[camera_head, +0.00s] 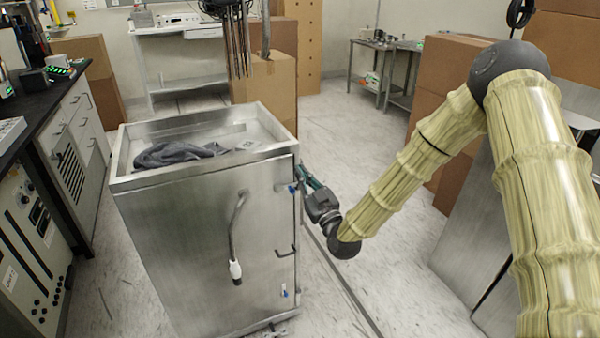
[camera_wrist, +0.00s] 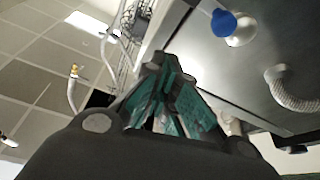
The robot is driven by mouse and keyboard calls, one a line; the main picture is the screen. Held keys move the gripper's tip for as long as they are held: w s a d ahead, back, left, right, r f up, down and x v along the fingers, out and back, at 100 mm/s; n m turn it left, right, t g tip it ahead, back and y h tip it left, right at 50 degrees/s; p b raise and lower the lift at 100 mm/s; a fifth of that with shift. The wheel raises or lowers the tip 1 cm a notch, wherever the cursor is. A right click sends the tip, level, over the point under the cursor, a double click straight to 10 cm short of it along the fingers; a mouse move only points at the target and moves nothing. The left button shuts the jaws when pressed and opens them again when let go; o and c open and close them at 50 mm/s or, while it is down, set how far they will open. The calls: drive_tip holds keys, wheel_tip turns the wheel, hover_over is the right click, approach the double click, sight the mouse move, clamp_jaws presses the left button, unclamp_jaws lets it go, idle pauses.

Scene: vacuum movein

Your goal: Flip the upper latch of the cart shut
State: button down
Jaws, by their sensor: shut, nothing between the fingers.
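The steel cart (camera_head: 190,240) stands in the middle of the head view, with its door facing me. The upper latch (camera_head: 292,188) is a small blue-tipped piece near the door's top right edge. In the wrist view it is a blue knob on a white base (camera_wrist: 226,24). My gripper (camera_head: 304,174) is shut and empty, just right of the latch at the cart's right edge. In the wrist view its teal-padded fingers (camera_wrist: 172,68) are together, below and left of the knob, with a gap in the picture. I cannot tell whether it touches the cart.
A lower blue latch (camera_head: 284,291), a dark handle (camera_head: 286,252) and a hanging hose (camera_head: 238,235) are on the cart's front. Dark cloth (camera_head: 175,154) lies in its top tray. A counter (camera_head: 60,80) stands left, cardboard boxes (camera_head: 265,85) behind. Floor right of the cart is open.

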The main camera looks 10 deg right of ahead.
drive_tip(key=v, duration=0.7)
drive_tip(key=shift+s+a, duration=0.15)
drive_tip(key=shift+a, duration=0.05)
drive_tip(key=shift+f, duration=0.15)
drive_tip(key=s+f+m+g+h, duration=0.1)
drive_tip(key=s+f+g, duration=0.3)
drive_tip(key=f, duration=0.5)
drive_tip(key=s+a+f+m+g+h, duration=0.1)
drive_tip(key=s+f+g, duration=0.2)
drive_tip(key=s+f, duration=0.35)
drive_tip(key=s+f+m+g+h, duration=0.1)
drive_tip(key=s+f+g, duration=0.25)
drive_tip(key=f, duration=0.75)
drive_tip(key=s+d+f+m+g+h, duration=0.15)
drive_tip(key=s+f+g, duration=0.25)
drive_tip(key=s+f, duration=0.6)
drive_tip(key=s+d+f+m+g+h, duration=0.1)
drive_tip(key=s+d+g, duration=0.2)
drive_tip(key=s, duration=0.7)
drive_tip(key=s+d+f+m+g+h, duration=0.1)
drive_tip(key=s+d+g, duration=0.2)
drive_tip(key=s, duration=0.7)
wheel_tip(320, 180, up, 15)
drive_tip(key=p, duration=1.4)
drive_tip(key=shift+f+p, duration=0.2)
drive_tip(key=shift+p, duration=0.2)
drive_tip(key=shift+a, duration=0.15)
